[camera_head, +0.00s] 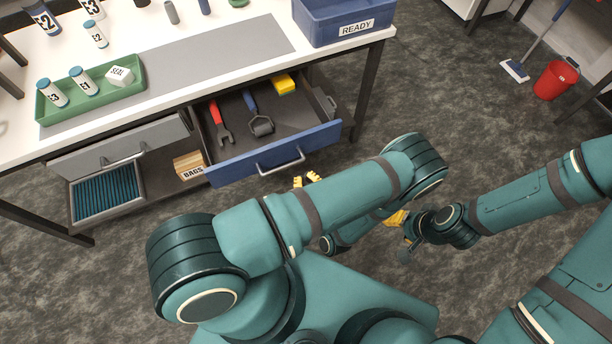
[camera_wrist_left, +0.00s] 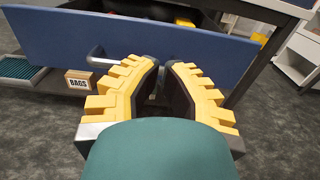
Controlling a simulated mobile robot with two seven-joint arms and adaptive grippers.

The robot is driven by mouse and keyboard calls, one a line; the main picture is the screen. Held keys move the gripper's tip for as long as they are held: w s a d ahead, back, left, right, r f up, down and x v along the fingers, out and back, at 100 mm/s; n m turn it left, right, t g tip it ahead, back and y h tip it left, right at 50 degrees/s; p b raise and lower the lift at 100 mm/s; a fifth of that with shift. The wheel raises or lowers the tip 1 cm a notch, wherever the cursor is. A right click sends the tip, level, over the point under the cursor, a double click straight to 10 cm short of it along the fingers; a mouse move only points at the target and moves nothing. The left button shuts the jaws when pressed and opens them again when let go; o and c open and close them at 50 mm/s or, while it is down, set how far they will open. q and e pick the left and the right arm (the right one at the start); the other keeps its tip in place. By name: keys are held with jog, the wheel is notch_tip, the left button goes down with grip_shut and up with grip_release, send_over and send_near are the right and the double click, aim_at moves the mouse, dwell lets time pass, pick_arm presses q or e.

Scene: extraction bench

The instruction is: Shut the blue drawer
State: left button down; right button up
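The blue drawer (camera_head: 235,168) under the bench is pulled well out, with its silver bar handle (camera_head: 280,163) on the front. Its blue front also fills the upper part of the left wrist view (camera_wrist_left: 200,45), where my fingers partly hide the handle (camera_wrist_left: 97,58). My left gripper (camera_head: 306,179) is just in front of the drawer front, near the right end of the handle. Its yellow fingers (camera_wrist_left: 166,66) are parted with a gap and nothing shows held between them. My right gripper (camera_head: 405,226) is off to the right over the floor, partly hidden; its opening is unclear.
A blue READY bin (camera_head: 345,28) stands on the bench. Floor in front is clear.

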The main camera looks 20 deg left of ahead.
aim_at(287, 145)
pick_arm(q)
jog(key=b+x, duration=0.1)
jog(key=x, duration=1)
jog(key=shift+w+a, duration=0.1)
jog(key=shift+a, duration=0.1)
pick_arm(e)
jog(key=shift+w+f, duration=0.15)
jog(key=shift+f, duration=0.6)
